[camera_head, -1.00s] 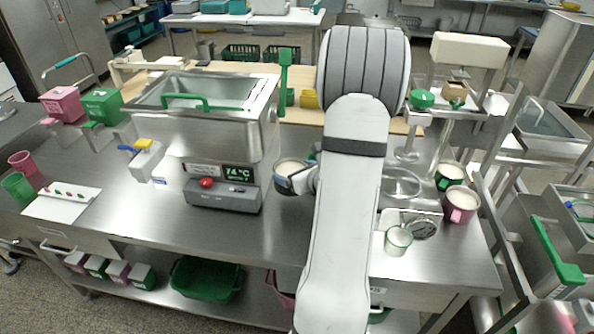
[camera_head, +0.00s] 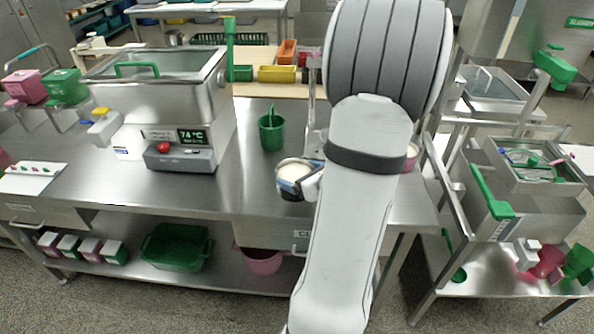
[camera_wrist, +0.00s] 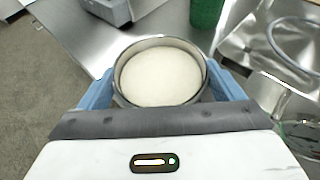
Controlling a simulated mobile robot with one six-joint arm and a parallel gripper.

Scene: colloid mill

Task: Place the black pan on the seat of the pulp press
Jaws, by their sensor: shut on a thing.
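A round, dark-sided pan (camera_head: 281,177) filled with something pale is held above the front of the steel table (camera_head: 240,195). In the wrist view the pan (camera_wrist: 120,69) sits level between the two blue fingers of my gripper (camera_wrist: 162,82). My gripper (camera_head: 300,183) is shut on the pan; my arm hides part of it in the head view. In the wrist view a wire ring (camera_wrist: 294,42) over a steel plate is to the right of the pan. I cannot tell for sure whether it belongs to the pulp press, and my arm covers that area in the head view.
A green cup (camera_head: 271,131) stands behind the pan. A steel tank (camera_head: 160,100) with a grey control box (camera_head: 180,158) stands to the left. In the wrist view a glass vessel (camera_wrist: 300,125) is at lower right. A steel cart (camera_head: 480,250) stands right of the table.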

